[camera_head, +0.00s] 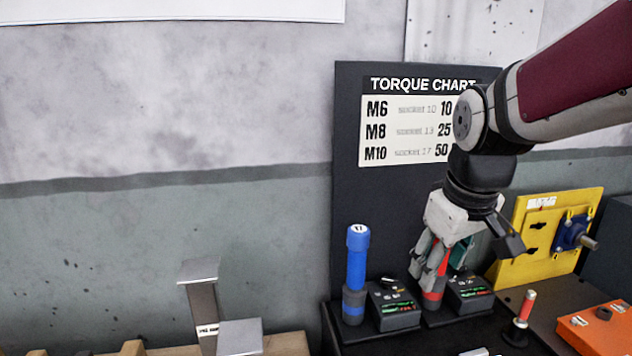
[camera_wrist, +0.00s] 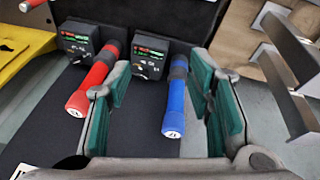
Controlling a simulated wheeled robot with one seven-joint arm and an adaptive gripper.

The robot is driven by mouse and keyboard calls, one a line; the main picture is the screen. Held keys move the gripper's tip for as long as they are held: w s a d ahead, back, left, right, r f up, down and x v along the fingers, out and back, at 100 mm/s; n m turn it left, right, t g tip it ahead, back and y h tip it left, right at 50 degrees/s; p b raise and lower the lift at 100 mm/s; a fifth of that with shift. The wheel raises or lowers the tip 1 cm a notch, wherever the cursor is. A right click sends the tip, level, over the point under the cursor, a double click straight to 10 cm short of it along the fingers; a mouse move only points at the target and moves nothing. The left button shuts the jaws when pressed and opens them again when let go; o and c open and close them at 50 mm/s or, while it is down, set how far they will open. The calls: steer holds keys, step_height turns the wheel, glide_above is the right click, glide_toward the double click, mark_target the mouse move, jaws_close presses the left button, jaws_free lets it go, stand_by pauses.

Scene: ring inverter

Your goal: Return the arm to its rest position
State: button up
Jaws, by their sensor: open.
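My gripper (camera_head: 440,262) is at the right in the head view, pointing down over the black bench, fingers apart. In the wrist view its green-padded fingers (camera_wrist: 162,105) are spread, with nothing held between them. A red-handled tool (camera_head: 436,286) stands upright by the gripper, its upper part partly hidden by the fingers; it also shows in the wrist view (camera_wrist: 96,78). A blue-handled tool (camera_head: 357,268) stands upright to the left; in the wrist view (camera_wrist: 174,100) it appears between the fingers, farther down. Whether the gripper touches the red tool I cannot tell.
Two small display boxes (camera_head: 394,306) (camera_head: 470,290) stand beside the tools. A black torque chart board (camera_head: 345,180) rises behind. A yellow panel (camera_head: 535,262) with a blue fixture and an orange block (camera_head: 595,330) are at the right. A metal bracket (camera_head: 200,300) stands at the left.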

steer(key=s+m+t, duration=0.1)
steer(key=s+m, duration=0.3)
steer(key=s, duration=1.4)
steer(key=shift+f, duration=0.35)
steer(key=shift+d, duration=0.15)
